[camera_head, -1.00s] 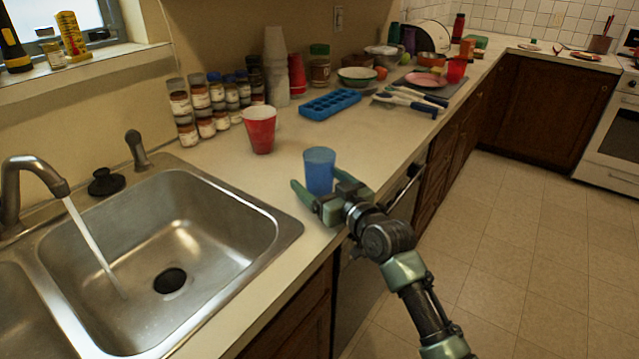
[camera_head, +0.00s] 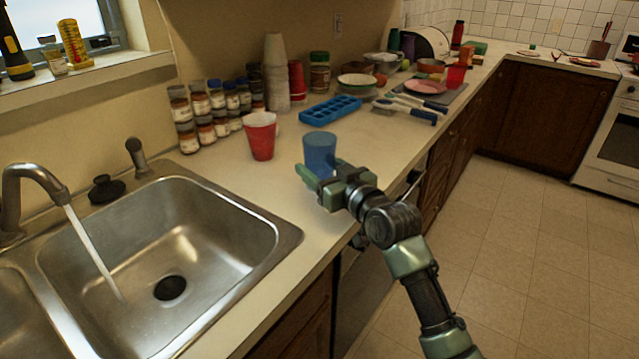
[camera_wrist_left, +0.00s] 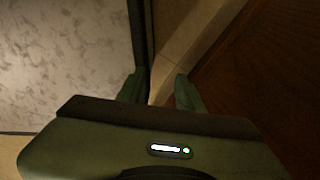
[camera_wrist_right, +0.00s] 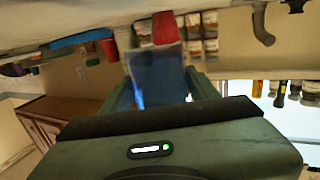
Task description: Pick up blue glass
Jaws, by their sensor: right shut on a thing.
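The blue glass (camera_head: 319,153) is upright over the counter's front edge, right of the sink. My right gripper (camera_head: 322,179) is shut on its lower part, with one finger on its near left side and the far finger mostly hidden. In the right wrist view the blue glass (camera_wrist_right: 157,75) fills the space between the fingers. It seems slightly above the counter, but its base is hidden. My left gripper (camera_wrist_left: 158,90) shows only in the left wrist view, with its fingers apart and nothing between them.
A red cup (camera_head: 261,136) stands on the counter close behind the glass. A blue ice tray (camera_head: 330,110), spice jars (camera_head: 205,105) and stacked cups (camera_head: 276,75) are farther back. The sink (camera_head: 170,250) with running water (camera_head: 92,250) is at left.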

